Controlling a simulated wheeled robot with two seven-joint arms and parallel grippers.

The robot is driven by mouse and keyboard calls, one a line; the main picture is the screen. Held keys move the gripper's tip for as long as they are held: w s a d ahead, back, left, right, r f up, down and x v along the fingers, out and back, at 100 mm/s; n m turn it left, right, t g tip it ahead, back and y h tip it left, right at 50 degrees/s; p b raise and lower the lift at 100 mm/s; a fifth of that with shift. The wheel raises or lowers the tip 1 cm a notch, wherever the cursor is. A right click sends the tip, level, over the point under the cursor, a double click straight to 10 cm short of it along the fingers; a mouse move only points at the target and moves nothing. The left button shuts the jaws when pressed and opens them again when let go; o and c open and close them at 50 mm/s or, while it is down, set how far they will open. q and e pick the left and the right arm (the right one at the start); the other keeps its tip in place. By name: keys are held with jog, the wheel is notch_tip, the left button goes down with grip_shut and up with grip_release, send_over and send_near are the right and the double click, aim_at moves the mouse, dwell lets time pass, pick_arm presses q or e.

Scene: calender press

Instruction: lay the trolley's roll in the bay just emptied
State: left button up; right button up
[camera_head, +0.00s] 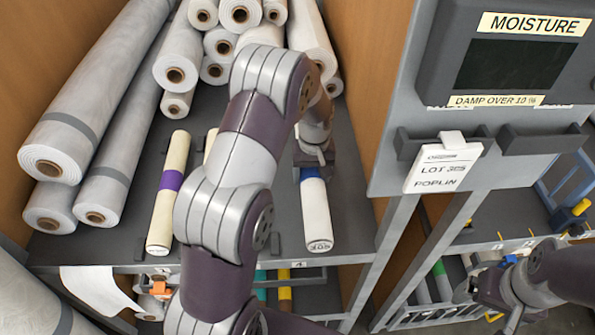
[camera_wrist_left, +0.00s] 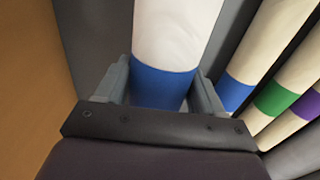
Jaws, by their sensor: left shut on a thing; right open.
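A white roll with a blue band (camera_head: 317,215) is at the right end of the grey shelf, its labelled end toward me. My left gripper (camera_head: 316,152) is shut on it at the blue band near its far end. In the left wrist view the fingers stand on either side of the blue-banded roll (camera_wrist_left: 165,80). The roll is in or just over the rightmost bay; I cannot tell whether it rests on the shelf. A cream roll with a purple band (camera_head: 169,190) lies at the left bay. My left arm hides most of the middle bays. My right gripper (camera_head: 492,297) is open and empty at lower right.
Large wrapped rolls (camera_head: 75,125) lean at the left and several more are stacked behind. A wooden panel (camera_head: 368,90) stands close right of the held roll. A moisture meter (camera_head: 520,60) and a lot card (camera_head: 443,165) are on the grey post. Banded rolls lie below the shelf.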

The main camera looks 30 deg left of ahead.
pick_arm(q)
jog(key=p, duration=0.2)
send_over(294, 187)
notch_tip(294, 187, down, 4)
jog(key=shift+w+a+f, duration=0.15)
jog(key=shift+f, duration=0.05)
jog(key=f, duration=0.1)
jog(key=f+p, duration=0.1)
jog(key=shift+s+f, duration=0.2)
jog(key=shift+f, duration=0.1)
jog(key=shift+s+f, duration=0.1)
jog(key=shift+f, duration=0.45)
pick_arm(e)
jog(key=r, duration=0.4)
jog(key=shift+w+a, duration=0.1)
jog(key=shift+w, duration=0.15)
pick_arm(q)
jog(key=shift+f, duration=0.1)
pick_arm(e)
jog(key=shift+w+f, duration=0.1)
jog(key=shift+f, duration=0.05)
pick_arm(q)
jog(key=o, duration=1.2)
jog(key=shift+o, duration=0.8)
jog(key=shift+r, duration=0.2)
